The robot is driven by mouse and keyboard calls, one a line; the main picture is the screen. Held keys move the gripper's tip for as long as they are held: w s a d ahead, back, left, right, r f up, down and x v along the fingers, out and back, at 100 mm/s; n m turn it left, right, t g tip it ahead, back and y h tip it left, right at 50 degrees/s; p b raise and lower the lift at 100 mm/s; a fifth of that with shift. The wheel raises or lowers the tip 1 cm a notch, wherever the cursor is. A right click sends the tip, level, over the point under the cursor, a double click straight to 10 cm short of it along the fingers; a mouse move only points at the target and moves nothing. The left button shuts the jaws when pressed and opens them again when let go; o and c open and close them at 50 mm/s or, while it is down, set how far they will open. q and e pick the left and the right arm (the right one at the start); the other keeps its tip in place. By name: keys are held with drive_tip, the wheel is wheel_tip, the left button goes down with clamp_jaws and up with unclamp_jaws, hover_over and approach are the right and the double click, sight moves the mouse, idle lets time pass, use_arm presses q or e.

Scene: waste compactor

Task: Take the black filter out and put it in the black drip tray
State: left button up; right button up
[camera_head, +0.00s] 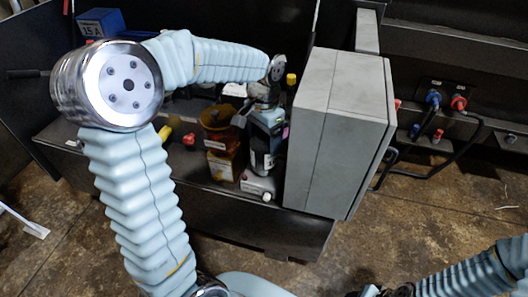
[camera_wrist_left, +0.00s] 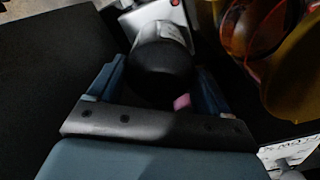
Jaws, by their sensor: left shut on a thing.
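My left gripper (camera_head: 263,155) points down at the bench beside the large grey box. In the left wrist view, its two blue fingers (camera_wrist_left: 158,82) close on the sides of a round black filter (camera_wrist_left: 162,68). The filter sits in line with a pale grey round part (camera_wrist_left: 160,33) on a white unit; I cannot tell whether they touch. In the head view, the gripper and arm mostly hide the filter. The white unit (camera_head: 258,188) with a red knob shows just below the gripper. I cannot make out the black drip tray for certain. My right gripper is not clearly visible.
A grey box (camera_head: 338,130) stands close to the right of my left gripper. An amber container (camera_head: 222,128) stands close on the left, with a yellow-and-red item (camera_head: 180,137) further left. A blue bin (camera_head: 100,24) is at the back left.

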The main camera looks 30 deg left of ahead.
use_arm(q)
drive_tip(key=n, duration=0.4)
drive_tip(key=shift+n, duration=0.3)
drive_tip(key=n, duration=0.5)
drive_tip(key=o, duration=1.1)
drive_tip(key=shift+p, duration=0.3)
